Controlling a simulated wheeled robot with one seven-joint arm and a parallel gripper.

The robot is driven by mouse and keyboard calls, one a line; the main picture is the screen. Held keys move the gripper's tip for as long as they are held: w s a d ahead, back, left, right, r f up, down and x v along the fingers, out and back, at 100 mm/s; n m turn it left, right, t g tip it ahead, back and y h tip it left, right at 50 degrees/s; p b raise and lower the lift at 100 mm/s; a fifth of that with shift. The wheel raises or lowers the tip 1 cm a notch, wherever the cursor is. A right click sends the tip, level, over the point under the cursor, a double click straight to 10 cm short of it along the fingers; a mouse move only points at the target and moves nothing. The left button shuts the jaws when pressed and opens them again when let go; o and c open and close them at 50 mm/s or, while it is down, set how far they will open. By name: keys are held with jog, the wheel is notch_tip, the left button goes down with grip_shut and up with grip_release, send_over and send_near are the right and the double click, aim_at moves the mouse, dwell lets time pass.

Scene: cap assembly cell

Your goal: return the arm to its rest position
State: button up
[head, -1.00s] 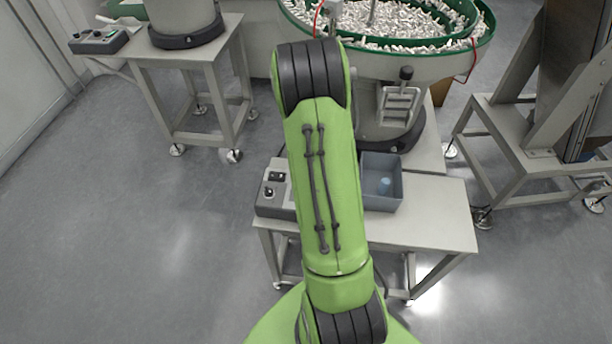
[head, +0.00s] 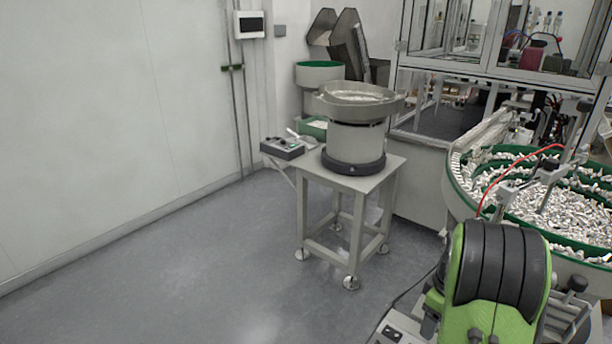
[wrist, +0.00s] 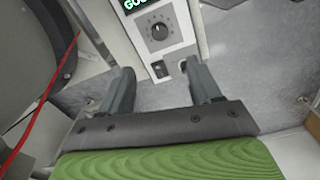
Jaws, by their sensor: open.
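My green and black arm (head: 495,275) stands at the bottom right of the head view, with its black ribbed joint uppermost. My gripper (wrist: 160,82) shows in the wrist view. Its two grey fingers are apart with nothing between them. Beyond the fingers is a control box (wrist: 160,30) with a dial and a lit green display, apart from the fingertips as far as I can tell. The gripper itself is hidden in the head view.
A bowl feeder (head: 355,140) stands on a small table (head: 345,180), with a control box (head: 287,148) beside it. A large green-rimmed bowl (head: 460,190) full of white caps is close behind my arm. Open floor (head: 200,270) lies at the left. A red cable (wrist: 45,100) crosses the wrist view's left side.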

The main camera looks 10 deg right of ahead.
jog(key=s+a+r+m+t+p, duration=0.2)
jog(key=a+r+p, duration=0.1)
jog(key=a+r, duration=1.05)
jog(key=s+a+r+m+t+p, duration=0.3)
jog(key=s+a+r, duration=0.6)
jog(key=s, duration=0.4)
jog(key=shift+s+a+r+t+p, duration=0.15)
jog(key=shift+s+a+t+p, duration=0.15)
jog(key=shift+a+p, duration=0.15)
jog(key=shift+d, duration=0.1)
dwell(2.0)
